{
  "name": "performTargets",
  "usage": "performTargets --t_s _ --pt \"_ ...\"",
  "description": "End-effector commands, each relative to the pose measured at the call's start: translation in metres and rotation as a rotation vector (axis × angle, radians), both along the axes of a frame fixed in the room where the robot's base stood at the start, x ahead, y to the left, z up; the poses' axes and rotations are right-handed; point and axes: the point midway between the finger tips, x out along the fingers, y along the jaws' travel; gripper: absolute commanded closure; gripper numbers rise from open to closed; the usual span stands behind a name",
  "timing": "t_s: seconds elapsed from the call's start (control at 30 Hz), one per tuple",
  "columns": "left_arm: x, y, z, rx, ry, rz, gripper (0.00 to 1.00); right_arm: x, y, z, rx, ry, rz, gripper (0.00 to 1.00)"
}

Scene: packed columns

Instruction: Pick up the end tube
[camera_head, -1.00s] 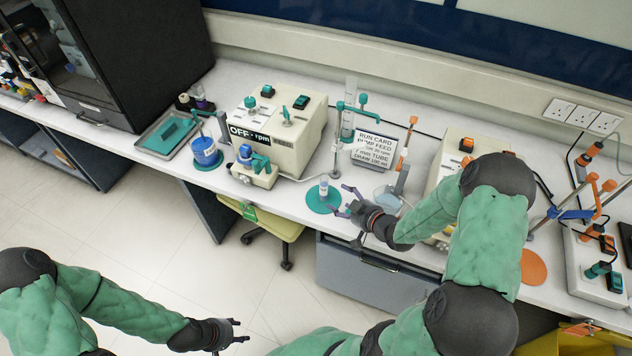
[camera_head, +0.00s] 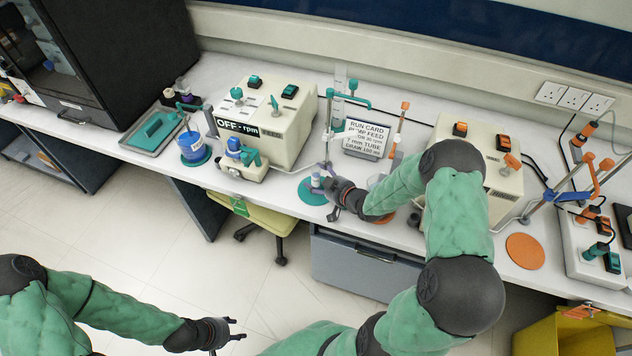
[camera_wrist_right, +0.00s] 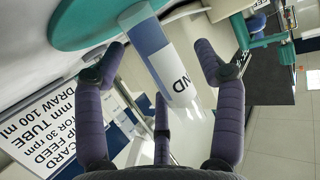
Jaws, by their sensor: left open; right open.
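The end tube (camera_wrist_right: 165,60) is a clear tube with a blue and white label reading "ND". It stands on a round teal mat (camera_wrist_right: 80,22) on the bench. In the head view the tube (camera_head: 316,181) is partly hidden by my right gripper (camera_head: 330,187). In the right wrist view my right gripper (camera_wrist_right: 160,62) is open, with its purple fingers on either side of the tube; I cannot tell whether they touch it. My left gripper (camera_head: 233,333) is open and empty, low in front of the bench over the floor.
A cream pump box (camera_head: 265,120) marked OFF rpm stands left of the tube. A blue bottle (camera_head: 192,147) and a tray (camera_head: 155,132) are further left. A run card (camera_head: 366,138) stands behind the gripper. Another cream box (camera_head: 480,160) is behind my right arm.

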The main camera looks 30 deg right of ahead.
Motion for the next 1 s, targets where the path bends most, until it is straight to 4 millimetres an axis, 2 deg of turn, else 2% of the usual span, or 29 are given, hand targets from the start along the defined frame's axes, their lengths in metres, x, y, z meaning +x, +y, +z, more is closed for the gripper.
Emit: performTargets --t_s 0.1,0.33,0.37,0.5,0.57,1.0 --pt "0.0001 0.0000 -0.0023 0.000 0.000 0.000 0.54 0.0075 0.0010 -0.0026 0.000 -0.001 -0.001 0.30" --pt "0.0000 0.0000 -0.0017 0.000 0.000 0.000 0.54 0.0082 0.0010 -0.0023 0.000 0.000 -0.001 0.30" --pt "0.0001 0.0001 -0.0017 0.000 0.000 0.000 0.54 0.0082 0.0011 -0.0023 0.000 0.000 -0.001 0.35" --pt "0.0000 0.0000 -0.0017 0.000 0.000 0.000 0.54 0.0081 0.0011 -0.0023 0.000 0.000 -0.001 0.75" --pt "0.0000 0.0000 -0.0018 0.000 0.000 0.000 0.54 0.0080 0.0011 -0.0024 0.001 0.000 -0.001 0.92" --pt "0.0001 0.0000 -0.0010 0.000 0.000 0.000 0.54 0.0080 0.0011 0.0002 0.000 0.000 -0.001 0.92"
